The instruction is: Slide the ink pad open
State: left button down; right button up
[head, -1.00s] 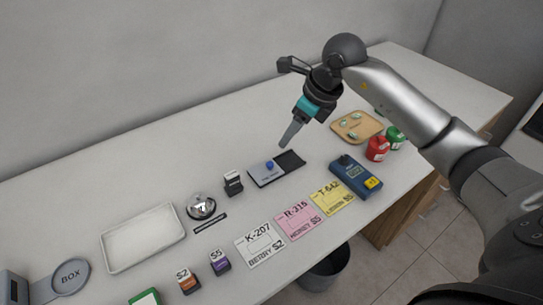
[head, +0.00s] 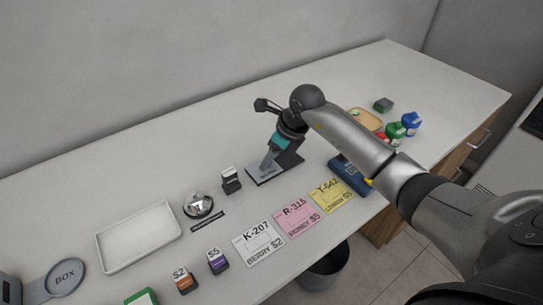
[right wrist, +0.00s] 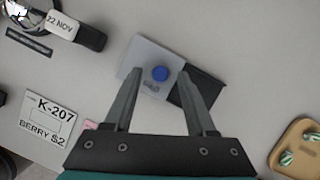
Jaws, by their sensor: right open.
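The ink pad (head: 257,178) lies flat on the counter, with a grey lid and a dark part beside it on the right. In the right wrist view the grey lid (right wrist: 143,62) carries a blue knob (right wrist: 160,74), and the dark part (right wrist: 196,88) shows to its right. My right gripper (head: 266,166) is over the pad, open and empty. In the right wrist view its two fingers (right wrist: 162,92) stand on either side below the knob, which is not gripped. In the head view the gripper hides the knob. My left gripper is not in view.
A date stamp (head: 231,180) and a bell (head: 199,205) stand left of the pad. Cards such as the pink one (head: 295,218) lie in front. A blue device (head: 350,176) lies to the right, partly behind my arm. A white tray (head: 138,237) is farther left.

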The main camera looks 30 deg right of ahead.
jog(key=shift+c, duration=0.3)
grip_shut()
dwell(1.0)
